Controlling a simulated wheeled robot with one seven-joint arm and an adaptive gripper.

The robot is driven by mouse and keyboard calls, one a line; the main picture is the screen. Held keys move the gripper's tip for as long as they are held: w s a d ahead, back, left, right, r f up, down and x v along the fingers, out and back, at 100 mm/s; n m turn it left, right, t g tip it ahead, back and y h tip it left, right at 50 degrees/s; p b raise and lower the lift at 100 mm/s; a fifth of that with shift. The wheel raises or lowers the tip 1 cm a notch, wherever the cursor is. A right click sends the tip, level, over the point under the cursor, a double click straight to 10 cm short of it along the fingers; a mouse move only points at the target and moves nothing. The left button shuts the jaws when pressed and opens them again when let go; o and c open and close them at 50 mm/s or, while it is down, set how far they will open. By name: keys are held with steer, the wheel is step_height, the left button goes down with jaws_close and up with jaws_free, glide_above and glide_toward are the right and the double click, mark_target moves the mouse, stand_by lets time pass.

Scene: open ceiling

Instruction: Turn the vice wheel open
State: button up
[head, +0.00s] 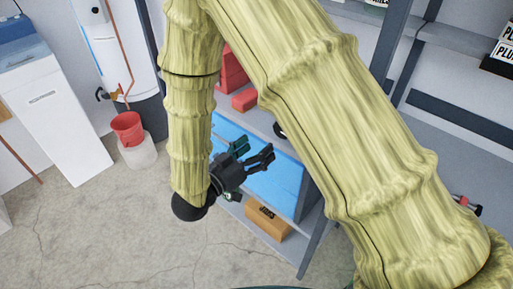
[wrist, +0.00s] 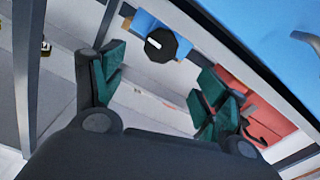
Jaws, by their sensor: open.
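My gripper (head: 257,150) is open and empty, in front of the blue panel (head: 268,183) of a shelf unit in the head view. In the wrist view its green-padded fingers (wrist: 162,75) stand wide apart. Beyond the gap is a dark, many-sided round part (wrist: 160,43) with a white mark, apart from the fingers. I cannot tell for sure that it is the vice wheel. Red parts (head: 245,98) lie on the bench top behind my arm; the vice's body is not clearly seen. A red shape (wrist: 262,115) also shows behind the right finger in the wrist view.
A cardboard box (head: 268,220) sits on the lower shelf. Grey posts (head: 313,205) frame the bench. The concrete floor in front is clear.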

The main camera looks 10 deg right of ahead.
steer(key=w+d+m+p, duration=0.1)
steer(key=w+d+p, duration=0.1)
steer(key=d+p, duration=0.1)
steer(key=w+d+m+p, duration=0.1)
steer(key=w+d+p, duration=0.1)
steer(key=d+p, duration=0.1)
steer(key=w+d+m+p, duration=0.2)
steer(key=w+d+p, duration=0.1)
steer(key=shift+w+d, duration=0.1)
steer(key=shift+d, duration=0.2)
stand_by(0.6)
steer(key=c, duration=1)
